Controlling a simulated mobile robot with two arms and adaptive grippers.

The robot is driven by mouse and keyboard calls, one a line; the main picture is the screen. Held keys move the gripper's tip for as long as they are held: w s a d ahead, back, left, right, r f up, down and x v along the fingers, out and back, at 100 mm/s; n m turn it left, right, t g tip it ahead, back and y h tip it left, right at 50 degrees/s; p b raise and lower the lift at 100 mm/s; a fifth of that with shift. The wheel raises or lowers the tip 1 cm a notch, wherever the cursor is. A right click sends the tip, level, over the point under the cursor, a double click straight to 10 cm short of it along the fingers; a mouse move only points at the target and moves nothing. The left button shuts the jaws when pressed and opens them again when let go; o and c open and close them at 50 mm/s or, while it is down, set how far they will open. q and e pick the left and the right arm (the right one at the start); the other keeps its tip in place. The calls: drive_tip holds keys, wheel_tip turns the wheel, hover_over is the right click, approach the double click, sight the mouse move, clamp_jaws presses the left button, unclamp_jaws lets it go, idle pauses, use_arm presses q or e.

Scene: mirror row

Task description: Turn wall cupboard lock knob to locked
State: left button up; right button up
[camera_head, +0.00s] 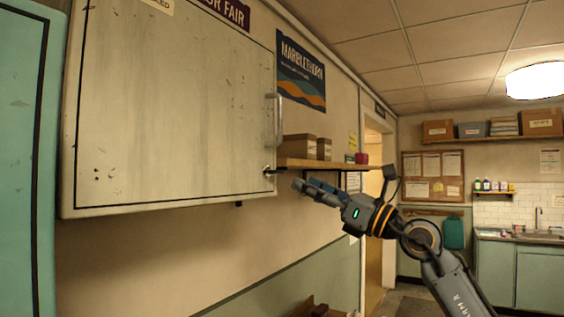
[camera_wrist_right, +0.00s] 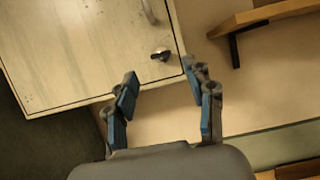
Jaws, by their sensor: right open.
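The wall cupboard (camera_head: 170,105) is a worn cream box with a closed door; it also shows in the right wrist view (camera_wrist_right: 80,50). Its small dark lock knob (camera_head: 268,171) sits near the door's lower right corner, below the metal handle (camera_head: 276,118). In the right wrist view the lock knob (camera_wrist_right: 160,54) shows beyond my fingertips, with its lever lying roughly sideways. My right gripper (camera_head: 303,186) is open and empty, just right of and a little below the knob, apart from it. It also shows in the right wrist view (camera_wrist_right: 160,84). My left gripper is not in view.
A wooden shelf (camera_head: 315,164) with boxes juts out right of the cupboard, close above my right gripper; its bracket (camera_wrist_right: 234,50) shows in the wrist view. A teal cabinet (camera_head: 22,160) stands at the left edge.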

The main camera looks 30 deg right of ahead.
sight(282, 173)
drive_tip(key=p+x, duration=0.1)
drive_tip(key=x, duration=0.3)
drive_tip(key=shift+w+a+r+p, duration=0.1)
drive_tip(key=shift+w+a+p, duration=0.1)
drive_tip(key=shift+w+p, duration=0.1)
drive_tip(key=p+x, duration=0.1)
drive_tip(key=x, duration=0.1)
drive_tip(key=shift+w+a+r, duration=0.1)
drive_tip(key=shift+w+a, duration=0.05)
drive_tip(key=shift+w, duration=0.05)
drive_tip(key=shift+w+a, duration=0.1)
drive_tip(key=shift+w, duration=0.2)
drive_tip(key=shift+s, duration=0.1)
drive_tip(key=c, duration=0.5)
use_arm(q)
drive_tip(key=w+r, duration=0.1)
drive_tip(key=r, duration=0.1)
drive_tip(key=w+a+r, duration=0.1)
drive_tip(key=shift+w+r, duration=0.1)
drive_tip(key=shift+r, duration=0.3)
use_arm(e)
clamp_jaws()
